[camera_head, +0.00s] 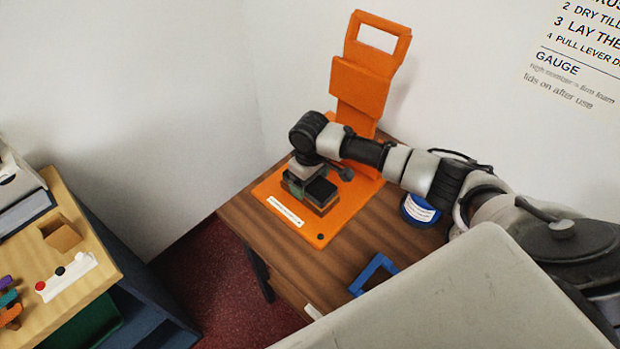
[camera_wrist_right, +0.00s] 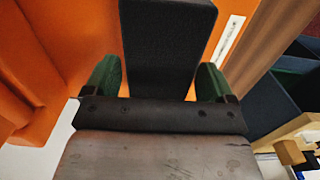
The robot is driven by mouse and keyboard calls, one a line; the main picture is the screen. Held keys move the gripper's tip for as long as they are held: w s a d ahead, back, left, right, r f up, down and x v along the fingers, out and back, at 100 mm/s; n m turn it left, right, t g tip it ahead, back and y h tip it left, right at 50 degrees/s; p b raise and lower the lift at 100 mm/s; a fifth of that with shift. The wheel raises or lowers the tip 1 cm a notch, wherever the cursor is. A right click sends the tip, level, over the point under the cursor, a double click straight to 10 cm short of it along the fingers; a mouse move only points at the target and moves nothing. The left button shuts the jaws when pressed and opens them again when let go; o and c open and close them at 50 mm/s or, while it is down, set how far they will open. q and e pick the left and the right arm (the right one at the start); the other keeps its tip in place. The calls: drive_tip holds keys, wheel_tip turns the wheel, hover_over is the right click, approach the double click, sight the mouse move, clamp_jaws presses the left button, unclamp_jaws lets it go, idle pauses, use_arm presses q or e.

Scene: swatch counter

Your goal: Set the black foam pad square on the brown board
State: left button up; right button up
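The black foam pad (camera_head: 321,190) is over the orange press base in the head view, with brown material of the board (camera_head: 324,209) showing just below it. The pad also fills the top middle of the right wrist view (camera_wrist_right: 168,45). My right gripper (camera_head: 305,186) points down there. Its green fingertips (camera_wrist_right: 157,82) lie against both sides of the pad, with no clear gap. The gripper hides part of the pad and most of the board, so I cannot tell whether the pad touches the board. My left gripper is not in view.
The orange press (camera_head: 350,212) has its lever plate (camera_head: 361,83) raised behind my wrist. A blue tin (camera_head: 418,211) and a blue angled frame (camera_head: 371,274) are on the wooden table (camera_head: 280,256). A second counter (camera_head: 80,230) with small items stands at left.

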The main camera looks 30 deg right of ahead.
drive_tip(key=shift+o, duration=0.7)
wheel_tip(320, 180, up, 11)
drive_tip(key=b, duration=0.1)
drive_tip(key=shift+f, duration=0.15)
